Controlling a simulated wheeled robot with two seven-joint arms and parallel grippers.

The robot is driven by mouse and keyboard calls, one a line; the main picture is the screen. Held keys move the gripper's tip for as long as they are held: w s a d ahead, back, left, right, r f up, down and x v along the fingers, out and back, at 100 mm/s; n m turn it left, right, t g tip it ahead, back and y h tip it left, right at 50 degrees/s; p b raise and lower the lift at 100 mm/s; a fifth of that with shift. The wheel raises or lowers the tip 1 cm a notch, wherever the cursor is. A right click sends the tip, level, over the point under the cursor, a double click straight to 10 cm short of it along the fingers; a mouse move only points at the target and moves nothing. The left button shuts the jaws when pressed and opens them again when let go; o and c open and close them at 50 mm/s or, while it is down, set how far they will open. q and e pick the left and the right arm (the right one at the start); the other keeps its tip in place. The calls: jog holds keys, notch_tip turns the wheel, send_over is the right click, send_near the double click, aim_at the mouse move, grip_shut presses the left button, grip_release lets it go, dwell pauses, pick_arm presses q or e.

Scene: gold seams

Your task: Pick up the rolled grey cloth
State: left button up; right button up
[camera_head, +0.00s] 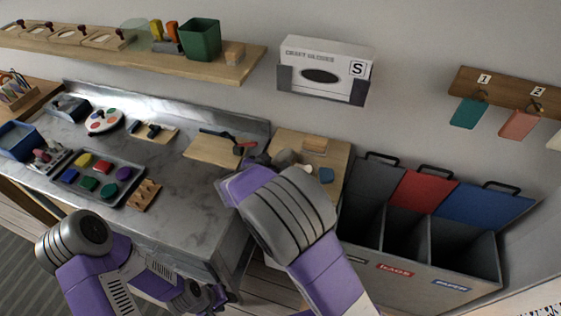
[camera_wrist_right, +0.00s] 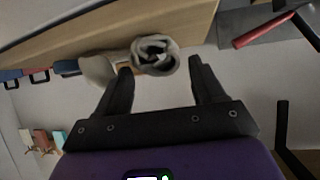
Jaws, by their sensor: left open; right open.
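The rolled grey cloth (camera_wrist_right: 155,55) shows its spiral end in the right wrist view, on a wooden board (camera_wrist_right: 90,35). In the head view a small part of the cloth (camera_head: 287,157) shows beyond my right wrist, which hides the rest. My right gripper (camera_wrist_right: 160,68) is open, with the roll's end in front of the gap between its two black fingers. The roll is closer to the left finger in that picture; whether they touch I cannot tell. My left gripper (camera_head: 212,296) is low at the bottom of the head view, away from the cloth, and holds nothing visible.
A red-handled hammer (camera_wrist_right: 262,28) lies near the cloth. A paint tray (camera_head: 104,178) and palette (camera_head: 104,121) stand on the grey worktop (camera_head: 185,200). Open bins (camera_head: 410,235) with grey, red and blue lids stand at the right. A glove box (camera_head: 325,68) hangs above.

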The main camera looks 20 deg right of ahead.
aim_at(278, 160)
jog(key=x, duration=0.4)
jog(key=shift+w+d, duration=0.1)
jog(key=shift+d, duration=0.05)
jog(key=c, duration=0.7)
jog(key=shift+r, duration=0.15)
jog(key=shift+c, duration=0.2)
